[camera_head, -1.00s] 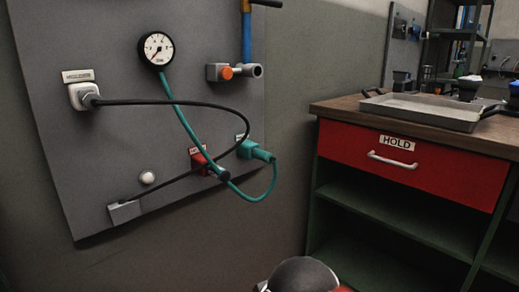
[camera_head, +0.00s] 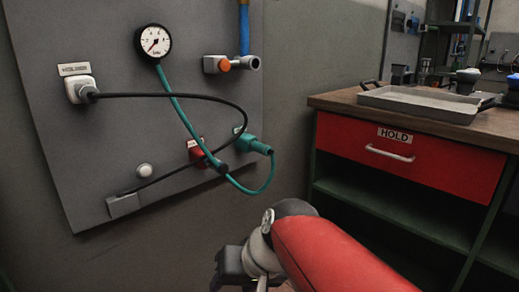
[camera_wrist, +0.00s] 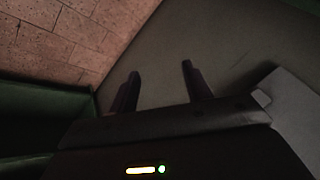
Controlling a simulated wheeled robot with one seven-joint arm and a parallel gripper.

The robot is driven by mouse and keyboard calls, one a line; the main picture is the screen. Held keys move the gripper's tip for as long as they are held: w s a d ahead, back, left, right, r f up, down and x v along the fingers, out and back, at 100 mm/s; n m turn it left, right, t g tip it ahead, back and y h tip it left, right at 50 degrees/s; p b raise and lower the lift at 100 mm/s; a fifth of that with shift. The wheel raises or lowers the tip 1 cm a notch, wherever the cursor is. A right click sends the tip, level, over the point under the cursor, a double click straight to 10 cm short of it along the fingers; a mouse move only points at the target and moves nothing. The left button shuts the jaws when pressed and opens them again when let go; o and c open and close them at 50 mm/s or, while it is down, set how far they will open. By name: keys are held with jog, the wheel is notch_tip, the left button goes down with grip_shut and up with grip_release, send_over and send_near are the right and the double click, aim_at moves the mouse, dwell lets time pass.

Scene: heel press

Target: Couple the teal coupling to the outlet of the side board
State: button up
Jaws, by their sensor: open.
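The teal coupling (camera_head: 254,145) is at the lower right of the grey side board (camera_head: 110,140), on the end of a teal hose (camera_head: 262,190). A red fitting (camera_head: 197,152) sits left of the coupling. I cannot tell which fitting is the outlet, or whether the coupling is seated. My gripper (camera_wrist: 160,75) is open and empty in the wrist view, its fingers apart over bare floor or wall. In the head view its dark body shows at the bottom, below the board and away from the coupling.
A black cable (camera_head: 170,95) runs from a grey plug (camera_head: 80,90), bows across the teal hose and returns to a grey block (camera_head: 123,204). A pressure gauge (camera_head: 153,41) and a valve (camera_head: 230,64) are above. A red-drawer bench (camera_head: 408,158) bearing a tray (camera_head: 420,101) stands right.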

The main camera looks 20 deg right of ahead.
jog(key=w+d+r+m+t+y, duration=0.2)
jog(key=w+r+m+y, duration=0.2)
jog(key=w, duration=0.7)
jog(key=m+t+h, duration=0.1)
jog(key=m+t, duration=0.6)
jog(key=t, duration=0.3)
send_near(260, 149)
jog(key=w, duration=0.2)
jog(key=shift+w+d+f, duration=0.25)
jog(key=shift+w+d, duration=0.05)
jog(key=shift+w, duration=0.05)
jog(key=shift+w+a+r+p, duration=0.1)
jog(key=shift+w+a+p, duration=0.15)
jog(key=shift+w+p, duration=0.25)
jog(key=x, duration=0.6)
jog(key=shift+w+a+f, duration=0.1)
jog(key=shift+w+f, duration=0.15)
jog(key=shift+w, duration=0.1)
jog(key=shift+w+a+r, duration=0.1)
jog(key=shift+w+a, duration=0.1)
jog(key=shift+w, duration=0.35)
jog(key=shift+b, duration=1.3)
